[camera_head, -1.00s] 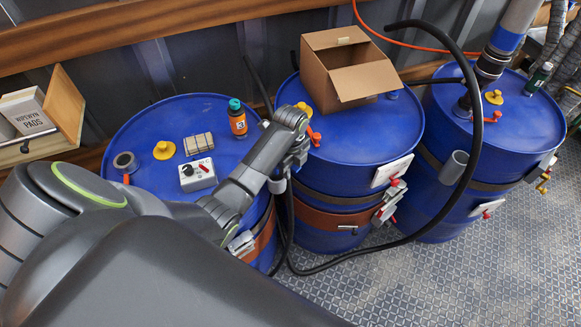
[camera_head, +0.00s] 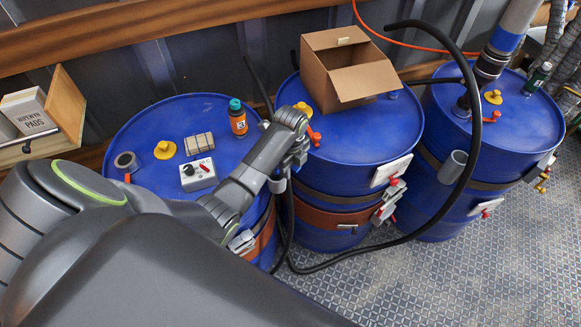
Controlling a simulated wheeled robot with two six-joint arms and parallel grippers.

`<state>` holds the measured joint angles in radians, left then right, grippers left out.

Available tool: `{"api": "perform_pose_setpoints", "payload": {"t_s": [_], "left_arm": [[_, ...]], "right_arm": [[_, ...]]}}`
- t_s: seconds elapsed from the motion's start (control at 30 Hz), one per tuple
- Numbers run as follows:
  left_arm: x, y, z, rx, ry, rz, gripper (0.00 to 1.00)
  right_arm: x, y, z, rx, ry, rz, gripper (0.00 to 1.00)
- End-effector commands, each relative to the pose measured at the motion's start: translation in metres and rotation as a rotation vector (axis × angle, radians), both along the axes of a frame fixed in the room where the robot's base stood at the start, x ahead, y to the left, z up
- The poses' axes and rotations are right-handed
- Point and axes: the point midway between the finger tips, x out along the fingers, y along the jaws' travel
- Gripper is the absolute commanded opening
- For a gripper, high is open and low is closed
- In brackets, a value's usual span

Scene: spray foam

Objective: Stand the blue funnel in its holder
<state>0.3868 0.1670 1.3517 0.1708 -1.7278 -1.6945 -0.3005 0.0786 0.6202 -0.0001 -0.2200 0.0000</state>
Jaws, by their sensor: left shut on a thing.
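My left gripper (camera_head: 299,157) is small at the end of the grey arm, over the gap between the left and middle drums. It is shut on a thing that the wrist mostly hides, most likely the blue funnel. I cannot make out the funnel's outline against the blue drums. A grey open cup (camera_head: 453,166), which looks like the holder, is fixed to the side of the right drum. It looks empty and stands well to the right of my left gripper. My right gripper is not in view.
The left drum (camera_head: 205,113) bears a switch box, a tape roll and an orange bottle (camera_head: 238,122). An open cardboard box (camera_head: 350,72) stands on the middle drum (camera_head: 370,130). A black hose (camera_head: 437,215) loops in front of the middle and right drums (camera_head: 535,115). Floor at lower right is clear.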

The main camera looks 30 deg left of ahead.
Motion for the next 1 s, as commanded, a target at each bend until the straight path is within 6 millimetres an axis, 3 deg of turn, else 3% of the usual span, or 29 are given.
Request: {"api": "perform_pose_setpoints", "payload": {"t_s": [0.37, 1.0], "left_arm": [[-0.0001, 0.0000, 0.0010, 0.000, 0.001, 0.000, 0.00], [0.0002, -0.0002, -0.0079, 0.000, 0.000, 0.000, 0.00]], "right_arm": [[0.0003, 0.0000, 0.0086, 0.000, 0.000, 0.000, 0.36], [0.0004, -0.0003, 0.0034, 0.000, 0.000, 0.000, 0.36]]}}
